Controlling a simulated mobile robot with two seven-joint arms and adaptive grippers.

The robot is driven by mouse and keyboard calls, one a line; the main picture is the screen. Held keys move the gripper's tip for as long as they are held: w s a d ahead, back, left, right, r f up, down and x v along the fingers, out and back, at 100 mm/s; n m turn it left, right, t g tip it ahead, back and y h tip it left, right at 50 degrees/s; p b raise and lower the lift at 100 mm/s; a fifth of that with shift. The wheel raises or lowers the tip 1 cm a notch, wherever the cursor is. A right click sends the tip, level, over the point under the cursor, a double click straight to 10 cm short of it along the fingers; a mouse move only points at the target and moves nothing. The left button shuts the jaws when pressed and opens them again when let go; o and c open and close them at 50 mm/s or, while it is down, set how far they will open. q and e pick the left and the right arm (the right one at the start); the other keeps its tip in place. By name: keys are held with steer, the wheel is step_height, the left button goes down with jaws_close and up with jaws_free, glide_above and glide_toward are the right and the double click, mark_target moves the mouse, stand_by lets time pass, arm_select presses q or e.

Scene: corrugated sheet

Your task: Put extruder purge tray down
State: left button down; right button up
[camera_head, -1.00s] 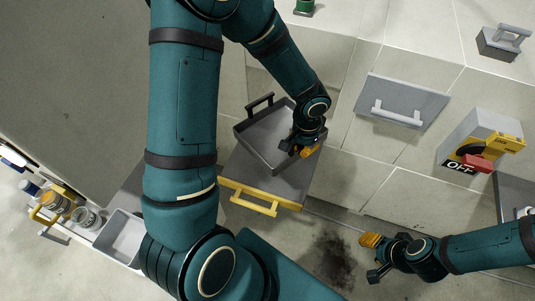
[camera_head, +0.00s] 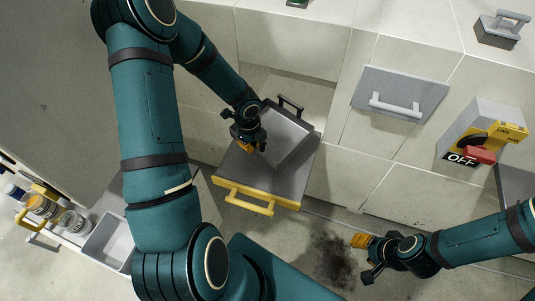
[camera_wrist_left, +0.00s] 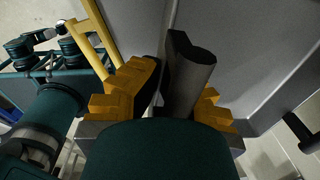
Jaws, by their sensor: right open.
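The purge tray (camera_head: 287,140) is a shallow grey pan with a black handle at each of two opposite ends. Its far handle (camera_head: 290,104) points to the upper right in the head view. My left gripper (camera_head: 246,146) is at the near-left end, its orange fingers on either side of the dark handle (camera_wrist_left: 192,80) in the left wrist view, and appears shut on it. The tray is over the rear of a grey pull-out platform (camera_head: 262,184) with a yellow handle; I cannot tell whether it touches. My right gripper (camera_head: 362,256) is open and empty, low at the right.
The cabinet opening lies behind the tray. To its right are a grey panel with a handle (camera_head: 400,92) and a yellow-grey switch box marked OFF (camera_head: 484,140). A grey bin (camera_head: 108,240) and jars (camera_head: 50,209) stand at lower left. The platform's front part is clear.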

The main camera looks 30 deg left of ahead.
arm_select(q)
step_height(320, 180, down, 10)
steer(key=b, duration=0.3)
steer(key=shift+b, duration=0.3)
steer(key=shift+r, duration=0.15)
steer(key=c, duration=1.5)
jaws_free()
steer(key=shift+c, duration=0.2)
steer(key=o, duration=0.4)
